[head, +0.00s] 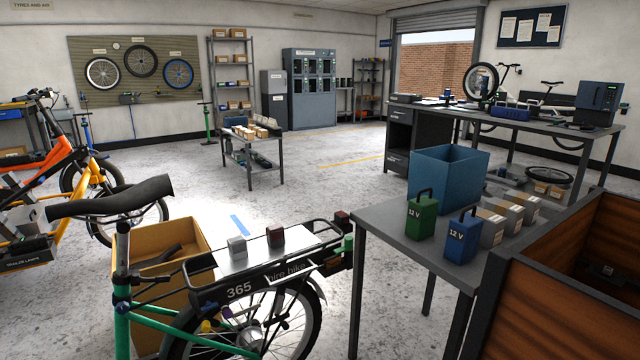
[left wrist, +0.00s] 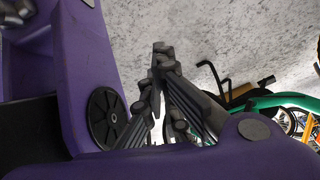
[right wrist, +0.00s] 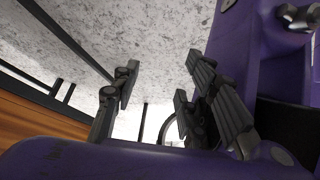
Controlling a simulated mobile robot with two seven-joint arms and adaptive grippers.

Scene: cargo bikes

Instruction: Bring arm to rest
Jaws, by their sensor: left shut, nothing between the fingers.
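Neither of my grippers shows in the head view. In the left wrist view my left gripper (left wrist: 162,56) is shut, its fingertips meeting with nothing between them. Grey floor lies beyond it, and the green bike frame (left wrist: 282,101) shows at the right. In the right wrist view my right gripper (right wrist: 160,85) is open and empty, its two fingers well apart over grey floor. A brown wooden panel (right wrist: 35,122) shows at the left of that view.
A green hire bike (head: 165,322) with a rear rack stands close in front, beside a cardboard box (head: 190,240). At right, a grey table (head: 385,228) holds a blue bin (head: 447,180) and battery packs, near a wooden-sided box (head: 540,290).

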